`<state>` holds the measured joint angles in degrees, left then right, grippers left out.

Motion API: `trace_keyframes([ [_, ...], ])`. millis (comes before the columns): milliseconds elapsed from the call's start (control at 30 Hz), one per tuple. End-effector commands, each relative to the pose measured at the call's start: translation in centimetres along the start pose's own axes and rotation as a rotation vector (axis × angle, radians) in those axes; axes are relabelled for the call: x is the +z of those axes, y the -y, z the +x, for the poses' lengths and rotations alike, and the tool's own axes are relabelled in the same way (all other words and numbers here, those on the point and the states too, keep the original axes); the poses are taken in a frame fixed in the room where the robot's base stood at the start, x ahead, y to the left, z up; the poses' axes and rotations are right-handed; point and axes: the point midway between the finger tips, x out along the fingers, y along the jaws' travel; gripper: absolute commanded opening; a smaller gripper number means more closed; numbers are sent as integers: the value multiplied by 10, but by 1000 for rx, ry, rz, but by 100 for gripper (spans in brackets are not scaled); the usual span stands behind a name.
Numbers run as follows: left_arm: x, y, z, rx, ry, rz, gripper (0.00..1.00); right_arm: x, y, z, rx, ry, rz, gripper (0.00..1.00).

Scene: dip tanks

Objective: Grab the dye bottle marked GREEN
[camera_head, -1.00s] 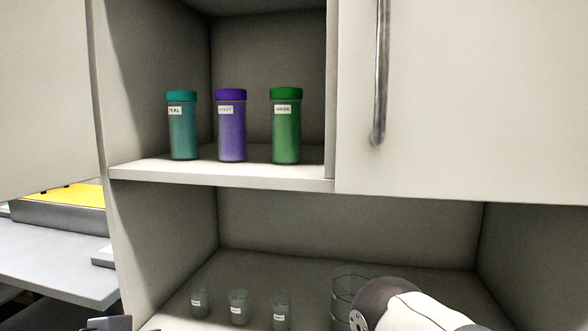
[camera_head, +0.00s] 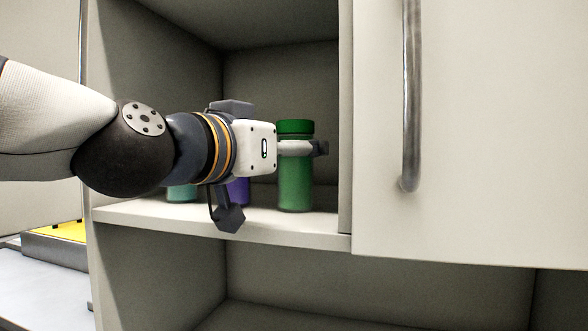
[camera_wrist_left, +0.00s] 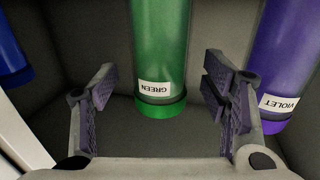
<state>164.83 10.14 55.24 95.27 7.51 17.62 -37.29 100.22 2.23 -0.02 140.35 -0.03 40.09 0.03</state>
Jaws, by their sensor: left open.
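The green bottle (camera_head: 295,185) stands upright on the cabinet's upper shelf, at the right end of the open part. In the left wrist view the same bottle (camera_wrist_left: 160,45) hangs upside down in the picture, its GREEN label readable. My left gripper (camera_wrist_left: 160,88) is open, with one finger on each side of the bottle and gaps showing on both sides. In the head view one finger of my left gripper (camera_head: 318,148) crosses in front of the bottle just below its cap. My right gripper is out of view.
The violet bottle (camera_head: 238,192) and teal bottle (camera_head: 182,193) stand left of the green one, mostly hidden by my left arm. A blue bottle (camera_wrist_left: 12,55) shows at the left wrist view's edge. A cabinet door (camera_head: 470,130) with a metal handle (camera_head: 411,100) covers the right side.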

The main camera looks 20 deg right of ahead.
Motion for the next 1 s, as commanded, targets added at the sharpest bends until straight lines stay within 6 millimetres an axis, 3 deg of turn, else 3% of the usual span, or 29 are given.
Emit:
trace_keyframes([
  [133, 0, 0, 19, 0, -1, 0, 68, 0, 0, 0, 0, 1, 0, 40],
  [367, -1, 0, 20, 0, 0, 1, 66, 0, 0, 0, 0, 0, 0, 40],
  [600, -1, 0, 20, 0, 0, 1, 11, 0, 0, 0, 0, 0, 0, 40],
  [633, -1, 0, 20, 0, 0, 1, 8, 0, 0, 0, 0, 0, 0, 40],
  [1000, -11, -2, 16, -3, -5, 5, 8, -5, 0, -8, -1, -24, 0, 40],
])
